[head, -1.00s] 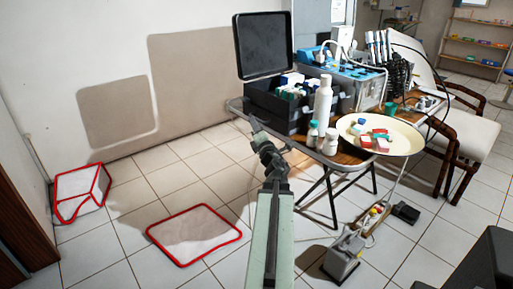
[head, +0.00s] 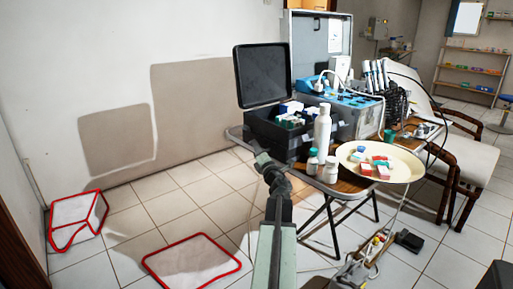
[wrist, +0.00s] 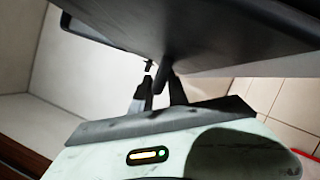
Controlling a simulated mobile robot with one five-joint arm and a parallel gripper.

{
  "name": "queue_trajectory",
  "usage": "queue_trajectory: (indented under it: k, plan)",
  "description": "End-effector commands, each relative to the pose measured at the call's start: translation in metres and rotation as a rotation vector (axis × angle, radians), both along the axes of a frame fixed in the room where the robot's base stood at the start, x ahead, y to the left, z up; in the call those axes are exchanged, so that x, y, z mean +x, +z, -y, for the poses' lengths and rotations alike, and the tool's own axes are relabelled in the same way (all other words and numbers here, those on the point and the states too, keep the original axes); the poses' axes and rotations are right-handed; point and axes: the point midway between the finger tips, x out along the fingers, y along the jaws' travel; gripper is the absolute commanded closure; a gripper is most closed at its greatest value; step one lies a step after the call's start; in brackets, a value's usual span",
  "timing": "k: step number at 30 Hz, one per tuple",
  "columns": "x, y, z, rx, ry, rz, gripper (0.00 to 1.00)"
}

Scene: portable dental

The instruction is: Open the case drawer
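A black case (head: 262,134) stands on the left of the table with its lid (head: 262,75) raised. It holds several small boxes and bottles. No drawer front can be clearly made out. My gripper (head: 262,158) is by the table's left edge, below and in front of the case in the head view. In the wrist view my gripper (wrist: 158,97) shows two dark fingers apart, with a thin dark bar close to them. A large dark surface (wrist: 200,40) fills the top of that view; I cannot tell which object it is. I see nothing clearly gripped.
A white bottle (head: 322,130), smaller bottles and a cream tray (head: 350,152) stand near the table's front. A metal unit (head: 362,118) stands behind. Red-edged white items (head: 190,262) lie on the floor at left. Chairs stand at right.

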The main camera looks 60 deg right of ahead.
Motion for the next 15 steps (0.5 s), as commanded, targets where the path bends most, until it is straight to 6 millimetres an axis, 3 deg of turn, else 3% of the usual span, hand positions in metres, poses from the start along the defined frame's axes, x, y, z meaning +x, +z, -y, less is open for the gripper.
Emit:
queue_trajectory:
  k: [4, 6, 15]
  plan:
    - [-0.0002, -0.0005, -0.0008, 0.000, 0.000, 0.000, 0.80]
    - [-0.0001, -0.0005, -0.0010, 0.000, 0.000, 0.000, 1.00]
    - [0.0002, -0.0005, -0.0014, 0.000, 0.001, -0.001, 1.00]
